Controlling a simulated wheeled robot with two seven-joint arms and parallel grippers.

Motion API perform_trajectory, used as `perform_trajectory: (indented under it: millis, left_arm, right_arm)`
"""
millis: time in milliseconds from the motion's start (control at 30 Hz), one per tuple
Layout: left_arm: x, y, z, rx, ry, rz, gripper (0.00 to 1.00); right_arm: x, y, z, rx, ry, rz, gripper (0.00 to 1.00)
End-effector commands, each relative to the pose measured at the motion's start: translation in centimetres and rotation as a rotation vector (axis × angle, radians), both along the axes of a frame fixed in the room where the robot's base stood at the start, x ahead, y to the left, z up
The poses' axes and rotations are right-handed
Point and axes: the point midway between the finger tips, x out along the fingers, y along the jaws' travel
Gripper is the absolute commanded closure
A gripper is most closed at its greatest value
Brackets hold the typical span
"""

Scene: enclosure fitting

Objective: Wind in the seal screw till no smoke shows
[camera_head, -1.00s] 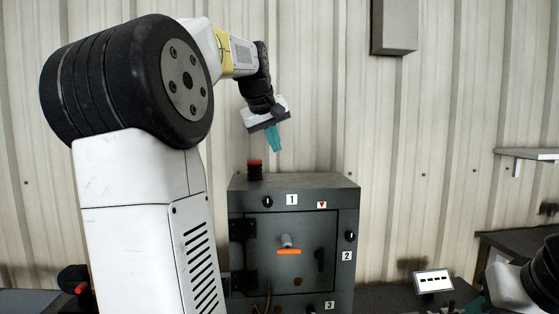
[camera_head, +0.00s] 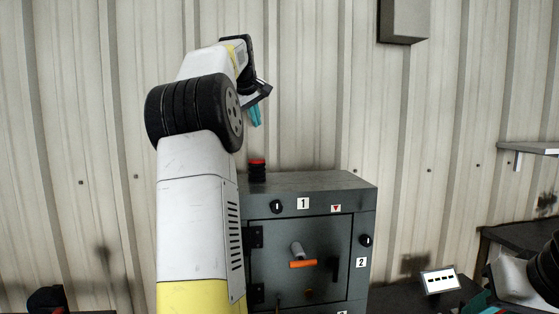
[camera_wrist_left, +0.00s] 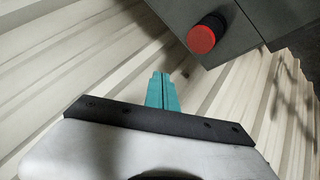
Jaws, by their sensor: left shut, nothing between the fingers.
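A grey metal cabinet (camera_head: 357,190) has dark knobs beside labels 1 (camera_head: 277,206) and 2 (camera_head: 366,240). I cannot tell for sure which fitting is the seal screw. The door carries a grey stub with an orange crossbar (camera_head: 303,264). No smoke shows in either view now. My left gripper (camera_head: 256,117) is shut and empty, above and behind the cabinet's left top corner, touching nothing. Its teal fingers (camera_wrist_left: 162,92) lie together in the left wrist view. My right gripper is mostly cut off at the lower right, with a teal part (camera_head: 488,302) showing.
A black stack with a red top (camera_head: 257,168) stands on the cabinet; it also shows in the left wrist view (camera_wrist_left: 203,38). A small display with dashes (camera_head: 439,281) stands right of the cabinet. A wall box (camera_head: 404,20) hangs above, and a shelf (camera_head: 528,148) is at right.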

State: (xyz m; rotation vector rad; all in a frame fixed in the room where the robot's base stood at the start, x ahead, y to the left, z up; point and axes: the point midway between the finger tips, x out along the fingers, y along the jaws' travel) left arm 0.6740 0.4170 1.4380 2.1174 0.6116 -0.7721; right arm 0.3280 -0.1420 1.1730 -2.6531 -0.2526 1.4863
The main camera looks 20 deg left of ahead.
Motion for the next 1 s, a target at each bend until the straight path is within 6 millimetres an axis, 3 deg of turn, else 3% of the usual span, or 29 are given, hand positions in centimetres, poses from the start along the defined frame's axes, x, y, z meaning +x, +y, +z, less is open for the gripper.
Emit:
perform_trajectory:
  millis: [267, 700, 1000]
  left_arm:
    - [0.0, 0.0, -0.7, 0.0, 0.003, -0.001, 1.0]
    - [-0.1, 0.0, -6.5, 0.0, 0.003, -0.001, 1.0]
    - [0.0, -0.1, -8.7, 0.0, 0.001, -0.001, 1.0]
  right_arm:
    - [0.0, 0.0, 0.0, 0.0, 0.0, 0.0, 0.64]
    - [0.0, 0.0, 0.0, 0.0, 0.0, 0.0, 0.64]
    - [0.0, 0.0, 0.0, 0.0, 0.0, 0.0, 0.64]
